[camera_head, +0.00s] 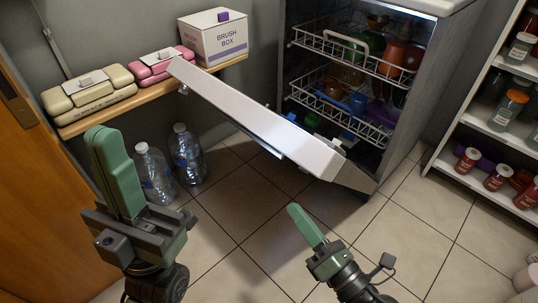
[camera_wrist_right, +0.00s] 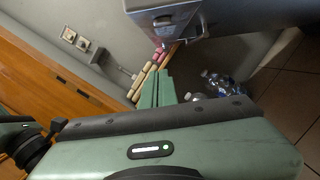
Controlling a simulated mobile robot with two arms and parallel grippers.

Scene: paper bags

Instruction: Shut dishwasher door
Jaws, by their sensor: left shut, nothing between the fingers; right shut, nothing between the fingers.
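The dishwasher (camera_head: 425,100) stands at the back with its interior exposed. Its door (camera_head: 255,120) is part way open, a pale slab slanting from its low hinge end at the right up to its free end at the upper left. My left gripper (camera_head: 105,135) is shut and empty, left of the door and apart from it. My right gripper (camera_head: 296,210) is shut and empty, in front of and below the door, with a gap between them. In the right wrist view its green fingers (camera_wrist_right: 157,88) are together, and a grey metal edge, apparently the door (camera_wrist_right: 165,18), hangs above them.
Two dish racks (camera_head: 345,52) hold coloured dishes. A wooden shelf (camera_head: 150,97) carries cases and a brush box (camera_head: 212,38). Two water bottles (camera_head: 187,152) stand on the floor below. A shelf of jars (camera_head: 480,165) is at right. The tiled floor in front is clear.

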